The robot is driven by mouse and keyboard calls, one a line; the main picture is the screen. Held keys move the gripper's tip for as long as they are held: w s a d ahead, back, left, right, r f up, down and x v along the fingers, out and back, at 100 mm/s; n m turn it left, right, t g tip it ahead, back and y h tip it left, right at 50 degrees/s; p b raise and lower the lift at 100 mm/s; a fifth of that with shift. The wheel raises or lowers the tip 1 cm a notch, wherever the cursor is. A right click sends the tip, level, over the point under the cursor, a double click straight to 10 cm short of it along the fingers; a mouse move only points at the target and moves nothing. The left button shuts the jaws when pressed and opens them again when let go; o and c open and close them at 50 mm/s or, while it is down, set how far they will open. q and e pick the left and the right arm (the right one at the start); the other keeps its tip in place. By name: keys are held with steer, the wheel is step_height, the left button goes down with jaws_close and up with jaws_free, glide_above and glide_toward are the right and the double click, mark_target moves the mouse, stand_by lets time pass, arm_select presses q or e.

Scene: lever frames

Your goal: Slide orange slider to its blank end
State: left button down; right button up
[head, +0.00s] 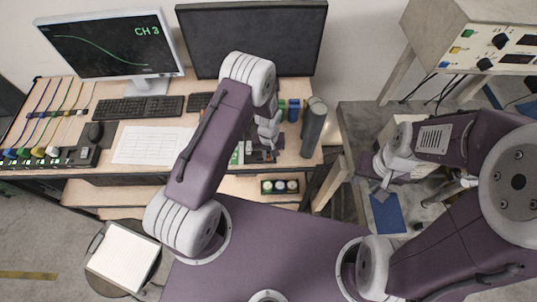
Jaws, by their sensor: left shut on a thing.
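My left gripper (268,142) reaches down to a small dark unit (258,157) near the front right of the desk. It is shut on a small part there, which fits the orange slider; the fingers and wrist hide most of it. Only a small reddish-orange trace shows beside the fingertips. The slider's track, its blank end and its exact position cannot be made out.
The desk holds two monitors (108,45), a keyboard (138,107), a paper sheet (152,146) and coloured cables at the left. A tall grey cylinder (313,130) stands close to the right of my left gripper. A stool (124,262) stands at the lower left.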

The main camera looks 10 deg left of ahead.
mark_target(259, 160)
arm_select(q)
steer(key=shift+a, duration=0.1)
stand_by(0.8)
steer(key=a, duration=0.2)
steer(key=s+a, duration=0.1)
steer(key=shift+a, duration=0.35)
steer(key=shift+d, duration=0.15)
steer(key=c, duration=1.4)
jaws_free()
steer(key=shift+a, duration=0.2)
steer(key=shift+d, duration=0.1)
